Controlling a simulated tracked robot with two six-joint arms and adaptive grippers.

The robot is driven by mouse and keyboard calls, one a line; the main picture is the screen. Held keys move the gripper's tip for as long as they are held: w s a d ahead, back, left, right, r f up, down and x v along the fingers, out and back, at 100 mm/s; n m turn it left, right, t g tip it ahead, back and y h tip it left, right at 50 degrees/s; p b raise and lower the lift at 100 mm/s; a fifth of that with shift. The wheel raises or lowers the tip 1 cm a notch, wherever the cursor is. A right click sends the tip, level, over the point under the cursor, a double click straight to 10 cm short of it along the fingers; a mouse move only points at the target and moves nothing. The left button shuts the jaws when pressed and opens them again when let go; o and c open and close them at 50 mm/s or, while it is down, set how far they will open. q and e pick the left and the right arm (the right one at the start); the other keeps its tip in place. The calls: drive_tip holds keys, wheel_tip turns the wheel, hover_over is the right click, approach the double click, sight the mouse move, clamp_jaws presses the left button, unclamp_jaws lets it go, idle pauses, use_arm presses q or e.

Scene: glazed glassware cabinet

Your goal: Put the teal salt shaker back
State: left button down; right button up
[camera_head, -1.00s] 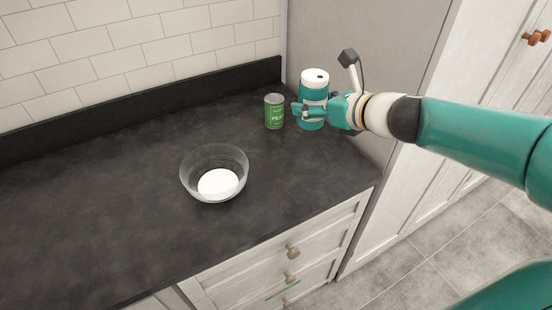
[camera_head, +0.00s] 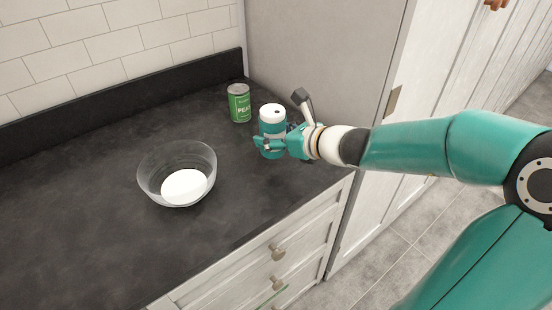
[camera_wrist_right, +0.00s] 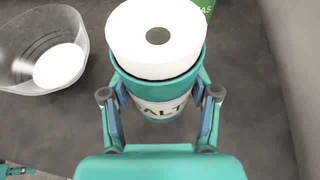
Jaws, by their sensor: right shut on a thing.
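The teal salt shaker (camera_head: 271,121) has a white top with a dark round spot and stands upright over the right part of the counter. My right gripper (camera_head: 268,143) is shut on its body. In the right wrist view the fingers (camera_wrist_right: 160,112) clasp the shaker (camera_wrist_right: 160,73) from both sides, with part of a label reading "ALT" between them. I cannot tell whether its base touches the counter. My left gripper does not show in the head view.
A green can (camera_head: 239,104) stands behind the shaker, to its left. A glass bowl (camera_head: 150,180) with a white round thing (camera_head: 184,187) inside is left of the shaker. The dark counter (camera_head: 70,220) is clear at left. A tall grey panel (camera_head: 325,60) bounds it at right.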

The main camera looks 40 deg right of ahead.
sight(282, 153)
drive_tip(key=shift+f+b, duration=0.95)
drive_tip(key=shift+f, duration=1.6)
drive_tip(key=o, duration=1.3)
drive_tip(key=shift+f, duration=0.1)
drive_tip(key=shift+s+r, duration=0.2)
drive_tip(key=shift+r, duration=0.05)
drive_tip(key=p+v, duration=0.2)
drive_tip(key=v, duration=0.9)
drive_tip(key=shift+s, duration=0.2)
drive_tip(key=shift+s+a+r, duration=0.1)
